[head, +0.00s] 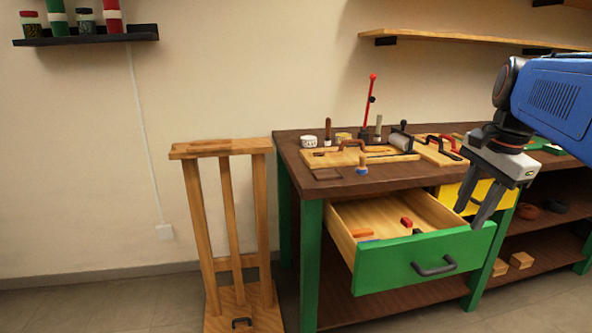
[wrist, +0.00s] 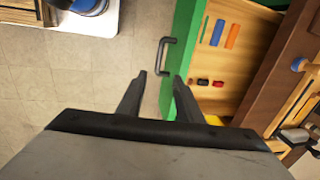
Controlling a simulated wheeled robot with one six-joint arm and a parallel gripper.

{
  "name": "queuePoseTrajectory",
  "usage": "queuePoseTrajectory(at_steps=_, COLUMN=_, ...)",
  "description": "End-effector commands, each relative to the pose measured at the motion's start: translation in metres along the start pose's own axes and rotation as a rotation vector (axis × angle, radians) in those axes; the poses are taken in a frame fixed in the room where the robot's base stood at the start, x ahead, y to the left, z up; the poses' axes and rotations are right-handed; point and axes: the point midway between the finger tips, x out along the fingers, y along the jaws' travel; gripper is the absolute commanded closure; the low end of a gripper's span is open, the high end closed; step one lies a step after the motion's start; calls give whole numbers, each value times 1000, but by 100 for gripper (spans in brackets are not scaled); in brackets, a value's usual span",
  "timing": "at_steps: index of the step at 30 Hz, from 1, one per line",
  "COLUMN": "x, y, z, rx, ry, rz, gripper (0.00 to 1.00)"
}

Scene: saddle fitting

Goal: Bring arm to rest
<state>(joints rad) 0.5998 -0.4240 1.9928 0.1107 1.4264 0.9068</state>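My gripper (head: 477,200) hangs at the right of the head view, pointing down in front of the workbench, near the right end of an open green drawer (head: 400,275). Its two dark fingers are apart with nothing between them. In the wrist view my gripper (wrist: 160,82) also shows its fingers spread and empty, with floor and the green drawer front (wrist: 180,60) beyond them. The blue arm reaches in from the right edge of the head view.
The open drawer, with a dark handle (head: 434,267) and small coloured pieces inside, juts out from the bench (head: 300,160). Wooden boards and tools lie on top. A wooden stand (head: 200,225) is at the left. Floor in front is clear.

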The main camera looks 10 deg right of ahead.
Motion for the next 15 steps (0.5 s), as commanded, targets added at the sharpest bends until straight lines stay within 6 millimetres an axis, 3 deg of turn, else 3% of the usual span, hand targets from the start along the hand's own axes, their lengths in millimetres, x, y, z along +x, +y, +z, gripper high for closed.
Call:
queuePoseTrajectory(at_steps=5, x=15, y=4, z=22, rx=-145, ry=13, rz=-13, gripper=67)
queuePoseTrajectory(at_steps=15, x=78, y=33, z=97, rx=-739, ry=77, rz=-74, gripper=67)
